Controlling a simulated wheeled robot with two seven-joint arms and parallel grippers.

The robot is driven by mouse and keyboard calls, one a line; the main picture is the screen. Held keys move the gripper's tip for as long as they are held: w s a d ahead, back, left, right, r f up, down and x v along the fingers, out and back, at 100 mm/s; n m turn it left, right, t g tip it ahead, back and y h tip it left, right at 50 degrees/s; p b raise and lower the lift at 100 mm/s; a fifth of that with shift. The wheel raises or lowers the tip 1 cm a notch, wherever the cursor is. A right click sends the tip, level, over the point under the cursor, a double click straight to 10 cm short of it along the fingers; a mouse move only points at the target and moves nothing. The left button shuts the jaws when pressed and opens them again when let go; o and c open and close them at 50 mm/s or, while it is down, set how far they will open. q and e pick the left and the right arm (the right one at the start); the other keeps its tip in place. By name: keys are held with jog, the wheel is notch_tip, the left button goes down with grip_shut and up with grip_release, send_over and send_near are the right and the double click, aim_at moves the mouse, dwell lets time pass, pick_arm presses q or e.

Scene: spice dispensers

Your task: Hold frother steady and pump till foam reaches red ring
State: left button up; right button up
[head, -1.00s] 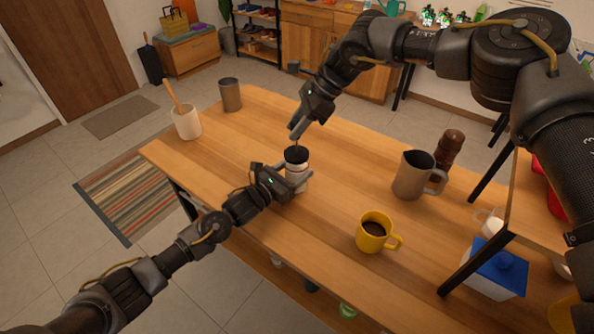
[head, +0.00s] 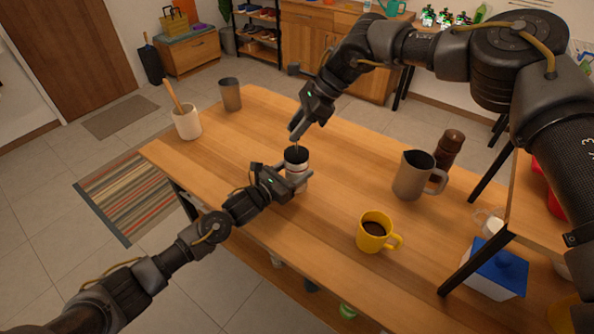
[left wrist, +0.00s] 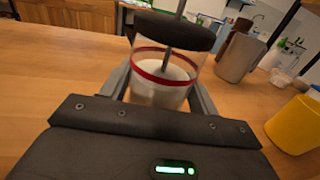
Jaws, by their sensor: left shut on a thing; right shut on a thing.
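The frother (head: 297,163) stands upright on the wooden table in the head view, with a dark lid on a clear body. In the left wrist view the frother (left wrist: 160,93) shows a red ring around its glass and white milk or foam inside, its top close to the ring. A thin metal rod (left wrist: 174,35) passes through the lid. My left gripper (head: 295,184) is shut around the frother's body; its fingers (left wrist: 160,88) sit on both sides of the glass. My right gripper (head: 297,132) is above the lid, shut on the plunger's top, which its fingers hide.
A yellow mug (head: 373,232) with dark liquid and a metal pitcher (head: 412,177) stand right of the frother. A pepper mill (head: 448,148) is behind the pitcher. A white crock (head: 187,124) and a grey cup (head: 230,95) stand at the left. The table around the frother is clear.

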jog(key=shift+f, duration=2.1)
jog(key=o, duration=1)
jog(key=shift+r, duration=3.6)
